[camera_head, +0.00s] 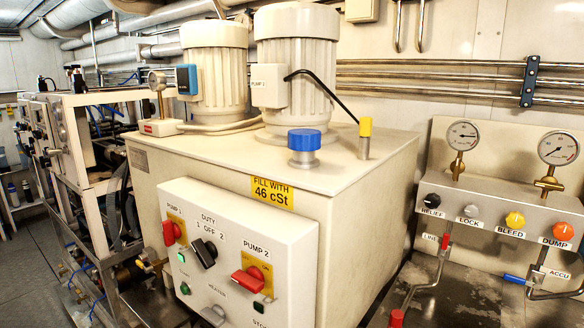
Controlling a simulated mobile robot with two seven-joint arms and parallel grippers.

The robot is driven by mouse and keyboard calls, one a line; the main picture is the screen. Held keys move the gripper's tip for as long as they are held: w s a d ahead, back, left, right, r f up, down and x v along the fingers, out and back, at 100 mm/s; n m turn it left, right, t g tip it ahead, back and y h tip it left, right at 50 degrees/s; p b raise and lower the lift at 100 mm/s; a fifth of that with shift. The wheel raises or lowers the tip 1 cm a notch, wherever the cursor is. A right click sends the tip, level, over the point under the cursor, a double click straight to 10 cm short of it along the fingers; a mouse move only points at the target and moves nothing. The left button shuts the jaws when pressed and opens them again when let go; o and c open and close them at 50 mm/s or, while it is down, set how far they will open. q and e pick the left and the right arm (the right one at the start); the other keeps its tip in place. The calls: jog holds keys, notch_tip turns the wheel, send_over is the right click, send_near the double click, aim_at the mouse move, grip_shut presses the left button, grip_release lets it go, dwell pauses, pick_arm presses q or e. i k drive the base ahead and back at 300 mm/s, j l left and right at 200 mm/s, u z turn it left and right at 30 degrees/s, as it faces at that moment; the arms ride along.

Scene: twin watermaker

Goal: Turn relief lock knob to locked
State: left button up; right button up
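A grey valve panel (490,196) stands at the right with a row of knobs on its sloped front. The black knob (432,201) sits above the label RELIEF. A small silver-grey knob (470,211) sits to its right above the label LOCK. The LOCK knob is too small to tell which way it is turned. Nothing touches either knob. Neither of my grippers shows in the head view.
On the same panel are a yellow BLEED knob (515,220) and an orange DUMP knob (563,231). Two gauges rise above it. Red-handled (446,241) and blue-handled (514,279) levers stand below. A large beige tank (375,190) with a control box is at left.

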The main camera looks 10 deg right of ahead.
aim_at(472, 210)
jog(key=z, duration=1.5)
